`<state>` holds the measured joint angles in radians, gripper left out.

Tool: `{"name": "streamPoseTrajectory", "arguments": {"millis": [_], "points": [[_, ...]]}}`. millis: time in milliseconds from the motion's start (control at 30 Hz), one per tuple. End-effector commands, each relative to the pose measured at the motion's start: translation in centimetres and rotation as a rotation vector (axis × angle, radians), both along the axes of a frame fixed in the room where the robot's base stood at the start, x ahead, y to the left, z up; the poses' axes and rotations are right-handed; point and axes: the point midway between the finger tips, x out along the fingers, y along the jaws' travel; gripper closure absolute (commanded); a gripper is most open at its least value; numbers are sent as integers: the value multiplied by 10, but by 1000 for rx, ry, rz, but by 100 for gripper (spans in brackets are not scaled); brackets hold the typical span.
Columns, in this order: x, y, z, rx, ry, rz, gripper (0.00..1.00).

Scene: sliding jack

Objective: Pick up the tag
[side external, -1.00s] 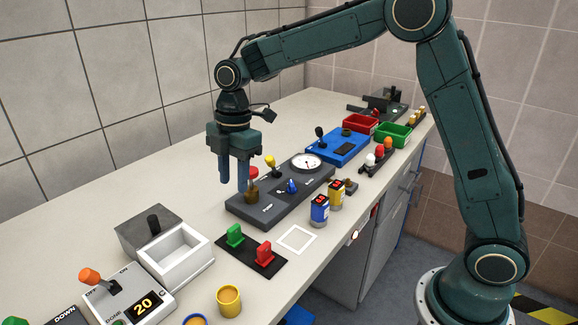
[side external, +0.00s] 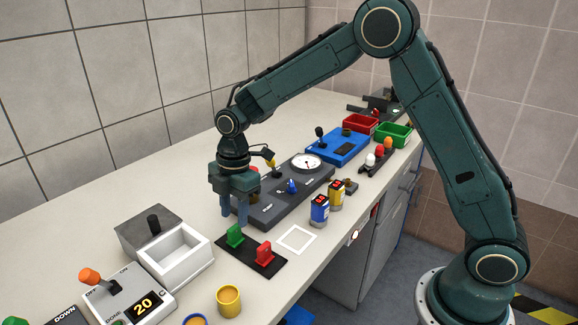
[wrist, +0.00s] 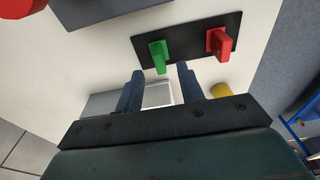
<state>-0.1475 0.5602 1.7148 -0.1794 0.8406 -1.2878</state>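Two upright tag-like pieces stand on a black plate (side external: 249,248), which also shows in the wrist view (wrist: 186,40). One is a green tag (side external: 235,236), the other a red tag (side external: 264,253). My gripper (side external: 236,215) is open and empty, its fingers pointing down above the table, just behind the green tag. In the wrist view, the green tag (wrist: 158,54) is just beyond the gap between my fingertips (wrist: 159,72). The red tag (wrist: 220,42) lies further right, outside the fingers. Neither tag appears touched.
A dark grey panel (side external: 270,206) with a gauge and knobs stands close behind my gripper. An open white box (side external: 190,258) is to the left. A white square outline (side external: 296,238) and blue (side external: 319,211) and yellow (side external: 336,195) canisters are to the right. A yellow cup (side external: 228,300) is in front.

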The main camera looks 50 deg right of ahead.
Motion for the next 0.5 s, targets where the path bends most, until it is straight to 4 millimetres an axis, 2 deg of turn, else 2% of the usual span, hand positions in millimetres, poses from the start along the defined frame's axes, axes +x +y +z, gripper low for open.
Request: {"name": "streamPoseTrajectory", "arguments": {"millis": [233,500], "points": [[0,2,-10,-1,3,0,62],[0,6,-40,0,3,2,62]]}}
